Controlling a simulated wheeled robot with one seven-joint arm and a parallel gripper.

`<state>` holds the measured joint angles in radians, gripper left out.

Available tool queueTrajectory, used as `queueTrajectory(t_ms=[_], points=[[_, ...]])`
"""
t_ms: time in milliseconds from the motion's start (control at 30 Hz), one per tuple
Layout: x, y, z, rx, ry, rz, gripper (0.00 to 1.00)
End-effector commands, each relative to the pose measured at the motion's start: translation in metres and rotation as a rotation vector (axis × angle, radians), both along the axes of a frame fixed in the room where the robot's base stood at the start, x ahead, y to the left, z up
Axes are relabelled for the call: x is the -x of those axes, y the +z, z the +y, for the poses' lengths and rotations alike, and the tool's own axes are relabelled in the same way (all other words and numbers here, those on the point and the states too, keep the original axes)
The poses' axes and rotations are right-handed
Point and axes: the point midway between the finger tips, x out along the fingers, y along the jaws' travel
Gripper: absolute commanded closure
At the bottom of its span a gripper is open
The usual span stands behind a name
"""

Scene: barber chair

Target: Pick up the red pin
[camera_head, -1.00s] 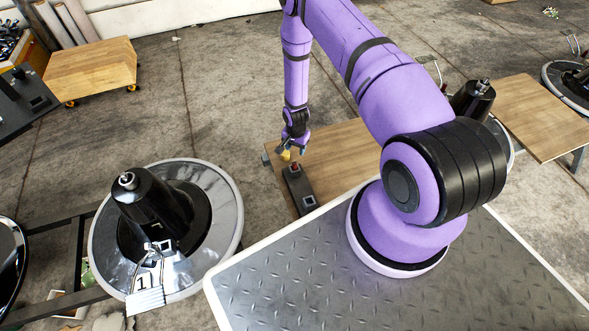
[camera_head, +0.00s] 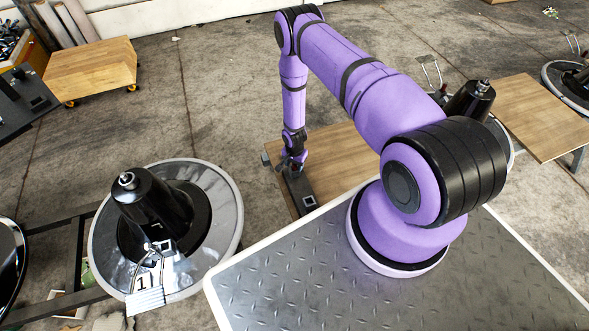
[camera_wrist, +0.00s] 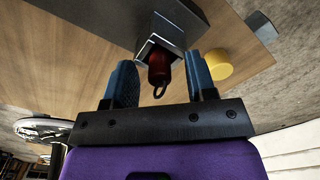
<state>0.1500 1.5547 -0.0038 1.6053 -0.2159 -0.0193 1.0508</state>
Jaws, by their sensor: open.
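The red pin (camera_wrist: 160,68) shows in the wrist view, sitting in a square metal socket (camera_wrist: 148,50) on a dark bar, with a ring at its near end. My gripper (camera_wrist: 158,75) is open, with one blue finger on each side of the pin. Gaps show between the fingers and the pin. In the head view my gripper (camera_head: 291,163) is low over the dark bar (camera_head: 300,190) on the wooden table, and it hides the pin.
A yellow round piece (camera_wrist: 216,64) lies just right of the right finger in the wrist view. The wooden table (camera_head: 338,148) has bare room right of the bar. A black chair base (camera_head: 150,215) on a metal disc stands to the left.

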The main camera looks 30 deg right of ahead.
Motion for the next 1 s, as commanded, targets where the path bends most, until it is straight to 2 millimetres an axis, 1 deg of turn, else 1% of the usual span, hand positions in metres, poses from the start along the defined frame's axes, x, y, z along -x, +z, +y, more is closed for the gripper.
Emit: queueTrajectory(t_ms=[167,200,267,300,367,400,433,767,867,1000], points=[[0.000,0.000,0.000,0.000,0.000,0.000,0.49],[0.000,0.000,0.000,0.000,0.000,0.000,0.51],[0.000,0.000,0.000,0.000,0.000,0.000,0.65],[0.000,0.000,0.000,0.000,0.000,0.000,0.74],[0.000,0.000,0.000,0.000,0.000,0.000,0.88],[0.000,0.000,0.000,0.000,-0.001,0.000,0.97],[0.000,0.000,0.000,0.000,-0.001,0.000,1.00],[0.000,0.001,0.000,0.000,-0.001,0.000,1.00],[0.000,0.006,0.000,0.000,-0.001,0.000,1.00],[-0.001,0.019,0.000,0.000,-0.001,-0.001,1.00]])
